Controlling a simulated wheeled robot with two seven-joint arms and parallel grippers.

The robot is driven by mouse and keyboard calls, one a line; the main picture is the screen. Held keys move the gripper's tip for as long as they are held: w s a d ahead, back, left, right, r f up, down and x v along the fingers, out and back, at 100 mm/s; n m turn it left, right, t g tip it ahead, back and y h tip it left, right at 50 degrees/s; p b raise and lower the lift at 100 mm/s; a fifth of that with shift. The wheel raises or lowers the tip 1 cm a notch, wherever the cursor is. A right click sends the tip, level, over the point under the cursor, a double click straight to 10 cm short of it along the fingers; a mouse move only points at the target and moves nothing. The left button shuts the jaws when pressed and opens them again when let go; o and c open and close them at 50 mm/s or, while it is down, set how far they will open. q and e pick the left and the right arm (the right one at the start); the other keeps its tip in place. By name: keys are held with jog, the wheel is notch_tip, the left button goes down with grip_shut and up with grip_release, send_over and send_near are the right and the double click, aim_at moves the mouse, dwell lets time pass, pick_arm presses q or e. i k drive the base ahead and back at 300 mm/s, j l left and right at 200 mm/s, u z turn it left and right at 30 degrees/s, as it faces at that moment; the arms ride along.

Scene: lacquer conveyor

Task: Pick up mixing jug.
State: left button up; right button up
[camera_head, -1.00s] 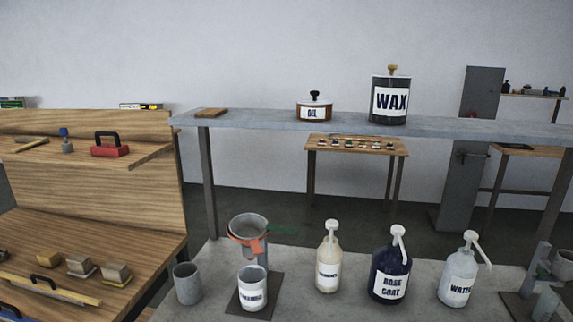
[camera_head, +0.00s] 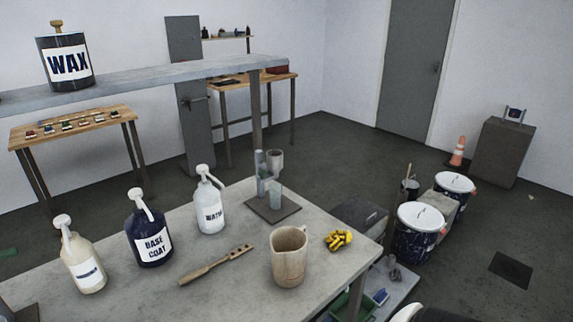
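The mixing jug (camera_head: 289,262) is a beige, stained, open-topped jug standing upright on the grey table (camera_head: 225,285), near its right end. Its rim and part of its inside show, and nothing touches it. Neither of my grippers is in view. A white and black shape at the bottom edge, right of the table, is cut off and may be part of my arm.
A wooden stirring paddle (camera_head: 217,264) lies left of the jug, and a yellow-black bundle (camera_head: 338,240) lies close on its right. Pump bottles labelled BASE COAT (camera_head: 149,240) and WATER (camera_head: 210,205) stand farther left. A stand with cups (camera_head: 270,190) is behind. Lidded buckets (camera_head: 417,235) stand on the floor.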

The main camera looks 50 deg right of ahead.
aim_at(288, 244)
jog(key=z, duration=1.6)
jog(key=u, duration=1.9)
jog(key=z, duration=1.9)
